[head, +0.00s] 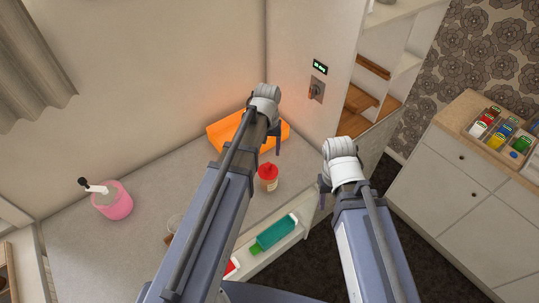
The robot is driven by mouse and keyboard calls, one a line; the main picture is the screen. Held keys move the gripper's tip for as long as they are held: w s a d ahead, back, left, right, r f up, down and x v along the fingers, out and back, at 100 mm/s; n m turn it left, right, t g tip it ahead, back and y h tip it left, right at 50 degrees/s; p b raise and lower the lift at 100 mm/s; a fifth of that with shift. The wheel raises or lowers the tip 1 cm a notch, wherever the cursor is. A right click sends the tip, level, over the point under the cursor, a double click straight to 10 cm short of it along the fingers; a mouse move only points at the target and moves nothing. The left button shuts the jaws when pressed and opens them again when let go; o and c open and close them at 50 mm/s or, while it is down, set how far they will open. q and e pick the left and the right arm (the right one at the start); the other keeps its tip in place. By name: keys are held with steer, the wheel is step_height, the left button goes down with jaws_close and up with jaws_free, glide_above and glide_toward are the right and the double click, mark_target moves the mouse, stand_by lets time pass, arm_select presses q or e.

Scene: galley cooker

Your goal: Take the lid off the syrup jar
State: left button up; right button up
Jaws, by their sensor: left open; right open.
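A small jar with a red lid (268,170) and a pale, labelled body (268,185) stands upright on the grey counter; I take it to be the syrup jar. The lid sits on its top. My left gripper (272,146) is open, above and beyond the jar in the picture, with no visible contact. Its arm hides part of the counter left of the jar. My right gripper (323,192) is open and empty, to the right of the jar, near the counter's right edge. Its fingers are largely hidden by its wrist.
A pink pot (113,203) stands at left. A green bottle (274,233) lies on a low shelf. A tray (470,127) of bottles is far right.

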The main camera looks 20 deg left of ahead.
mark_target(268, 164)
arm_select(q)
steer(key=shift+s+f+b, duration=0.1)
steer(key=shift+f+b, duration=0.45)
steer(key=shift+b, duration=0.1)
steer(key=shift+f+b, duration=0.8)
steer(key=shift+f, duration=0.05)
steer(key=f+b, duration=0.5)
steer(key=shift+s+d+f, duration=0.1)
steer(key=shift+s+d, duration=0.05)
steer(key=shift+s, duration=0.15)
steer(key=shift+c, duration=0.4)
jaws_close()
